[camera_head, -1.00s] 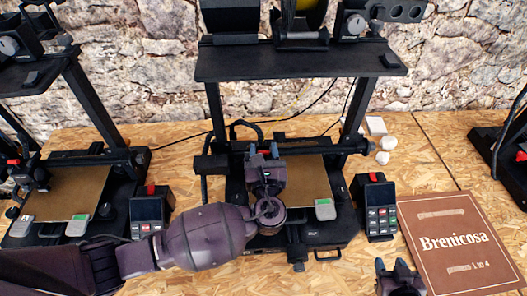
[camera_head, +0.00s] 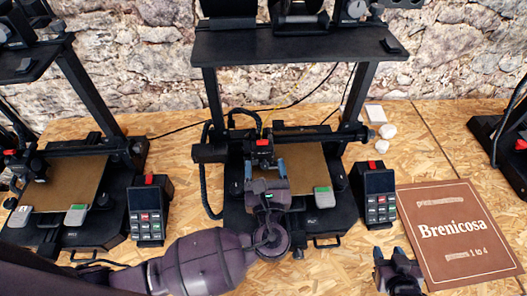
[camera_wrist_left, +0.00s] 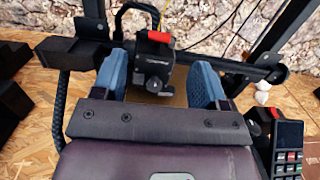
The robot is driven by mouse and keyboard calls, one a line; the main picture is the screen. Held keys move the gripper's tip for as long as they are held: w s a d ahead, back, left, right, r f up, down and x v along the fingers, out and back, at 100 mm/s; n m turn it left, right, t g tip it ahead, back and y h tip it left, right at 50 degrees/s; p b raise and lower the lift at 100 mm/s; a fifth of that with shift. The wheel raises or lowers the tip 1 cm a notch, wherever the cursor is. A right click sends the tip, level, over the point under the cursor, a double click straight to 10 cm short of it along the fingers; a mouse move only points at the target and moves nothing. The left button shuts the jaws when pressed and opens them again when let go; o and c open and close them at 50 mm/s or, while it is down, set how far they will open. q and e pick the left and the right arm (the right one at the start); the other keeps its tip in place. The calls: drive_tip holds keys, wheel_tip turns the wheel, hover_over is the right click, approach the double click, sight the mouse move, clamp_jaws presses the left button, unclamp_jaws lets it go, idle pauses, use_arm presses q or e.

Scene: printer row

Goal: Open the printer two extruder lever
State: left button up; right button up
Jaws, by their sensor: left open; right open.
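The middle printer (camera_head: 205,35) stands on the wooden table with its black extruder head (camera_head: 261,154) over a brown print bed (camera_head: 305,180). A red lever (camera_head: 263,143) sits on top of the extruder; in the left wrist view the red lever (camera_wrist_left: 160,39) lies on the black extruder block (camera_wrist_left: 154,62). My left gripper (camera_head: 263,170) is in front of the extruder, and its blue fingers (camera_wrist_left: 160,82) are open, one on each side of the block in the wrist view. Whether they touch it cannot be told. My right gripper (camera_head: 398,268) is low at the front right, away from the printer.
A control box (camera_head: 375,195) stands right of the middle printer, another (camera_head: 148,212) left of it. A brown Brenicosa board (camera_head: 455,230) lies at right. Another printer (camera_head: 75,90) stands at left. White lumps (camera_head: 384,131) lie behind.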

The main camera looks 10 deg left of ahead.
drive_tip(key=shift+w, duration=0.1)
use_arm(q)
drive_tip(key=v, duration=0.2)
drive_tip(key=shift+s, duration=0.35)
use_arm(e)
drive_tip(key=shift+r, duration=0.1)
drive_tip(key=shift+w, duration=0.25)
